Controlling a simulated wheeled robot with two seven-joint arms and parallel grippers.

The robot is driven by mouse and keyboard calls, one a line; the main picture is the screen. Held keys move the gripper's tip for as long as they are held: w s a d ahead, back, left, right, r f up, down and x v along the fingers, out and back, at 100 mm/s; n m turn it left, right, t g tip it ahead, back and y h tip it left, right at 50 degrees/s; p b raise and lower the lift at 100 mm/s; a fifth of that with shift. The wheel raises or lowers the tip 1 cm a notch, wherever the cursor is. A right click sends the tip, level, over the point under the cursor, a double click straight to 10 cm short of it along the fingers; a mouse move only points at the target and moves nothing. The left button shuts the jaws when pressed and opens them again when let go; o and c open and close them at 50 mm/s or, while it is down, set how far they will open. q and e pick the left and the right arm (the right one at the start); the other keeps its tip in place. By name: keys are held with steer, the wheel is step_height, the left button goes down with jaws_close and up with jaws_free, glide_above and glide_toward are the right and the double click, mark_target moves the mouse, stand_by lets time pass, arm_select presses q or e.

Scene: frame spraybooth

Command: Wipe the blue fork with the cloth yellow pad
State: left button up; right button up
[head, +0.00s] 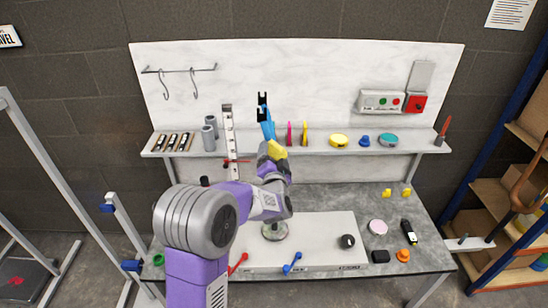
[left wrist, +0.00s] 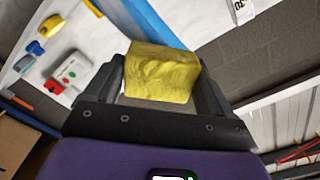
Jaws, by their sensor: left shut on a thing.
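My left gripper (head: 274,153) is shut on the yellow pad (head: 278,148), raised in front of the shelf. In the left wrist view the pad (left wrist: 160,74) fills the space between the two fingers and looks creased. The blue fork (head: 267,124) stands upright just above the pad, with a dark two-pronged end on top. In the left wrist view its blue bar (left wrist: 152,22) runs diagonally right behind the pad. They look very close, but I cannot tell whether they touch. The fork's lower part is hidden behind the pad and gripper. My right gripper is not in view.
The workbench (head: 330,190) below carries a white board, a black roll (head: 347,241) and small parts. A control box (head: 380,101) is on the back panel.

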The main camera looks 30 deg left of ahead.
arm_select(q)
steer(key=shift+r, duration=0.2)
steer(key=shift+f, duration=0.1)
step_height(320, 180, down, 14)
steer(key=b, duration=1.1)
steer(key=shift+f, duration=0.25)
stand_by(0.4)
steer(key=shift+s+d, duration=0.1)
steer(key=shift+s, duration=0.05)
steer(key=shift+v, duration=2.95)
steer(key=shift+v, duration=1.45)
